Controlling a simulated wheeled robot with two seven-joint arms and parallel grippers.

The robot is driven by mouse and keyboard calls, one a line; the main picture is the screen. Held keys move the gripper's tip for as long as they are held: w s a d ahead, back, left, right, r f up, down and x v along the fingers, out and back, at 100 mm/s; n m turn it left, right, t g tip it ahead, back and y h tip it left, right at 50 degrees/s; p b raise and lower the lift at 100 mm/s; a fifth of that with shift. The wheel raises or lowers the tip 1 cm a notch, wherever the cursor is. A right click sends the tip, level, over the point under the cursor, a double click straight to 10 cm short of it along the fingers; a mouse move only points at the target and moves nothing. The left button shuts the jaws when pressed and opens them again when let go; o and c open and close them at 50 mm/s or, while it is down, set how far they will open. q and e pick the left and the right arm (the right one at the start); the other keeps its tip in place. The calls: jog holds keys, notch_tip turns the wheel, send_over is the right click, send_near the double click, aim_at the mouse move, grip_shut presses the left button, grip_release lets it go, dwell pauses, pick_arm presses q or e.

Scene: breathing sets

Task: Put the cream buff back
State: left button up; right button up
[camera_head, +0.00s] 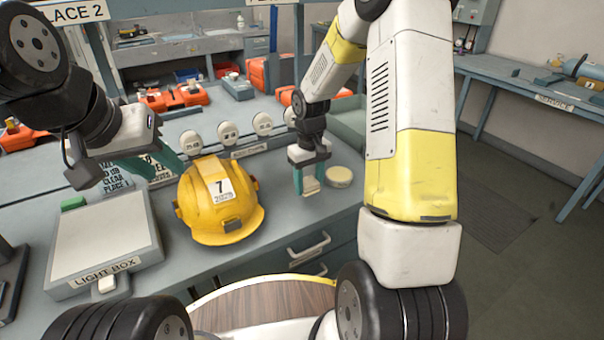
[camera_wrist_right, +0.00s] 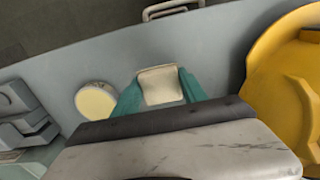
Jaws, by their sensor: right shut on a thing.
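The cream buff (camera_wrist_right: 161,85) is a small cream block between the teal fingers of my right gripper (camera_wrist_right: 160,92) in the right wrist view. In the head view my right gripper (camera_head: 309,178) is shut on the buff (camera_head: 311,186), low over the grey bench, right of the yellow helmet. I cannot tell whether the buff touches the bench. A round cream-topped piece (camera_head: 339,176) lies just right of the gripper; it also shows in the wrist view (camera_wrist_right: 96,100). My left gripper (camera_head: 155,163) has its teal fingers apart and looks empty, above the bench left of the helmet.
The yellow helmet (camera_head: 215,200) marked 7 sits on the bench between my grippers. A light box (camera_head: 103,237) lies at left. Several round white labelled discs (camera_head: 227,131) stand in a row behind the helmet. Orange cases (camera_head: 172,97) lie farther back. Bare bench (camera_head: 285,225) shows before the right gripper.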

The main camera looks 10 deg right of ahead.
aim_at(311, 187)
jog(key=shift+w+d+f, duration=0.1)
jog(key=shift+w+d, duration=0.15)
jog(key=shift+w, duration=0.3)
jog(key=shift+w+d, duration=0.25)
jog(key=shift+w, duration=0.25)
jog(key=shift+w+d+f, duration=0.15)
jog(key=shift+f, duration=1.6)
jog(key=shift+f, duration=0.1)
jog(key=o, duration=1.3)
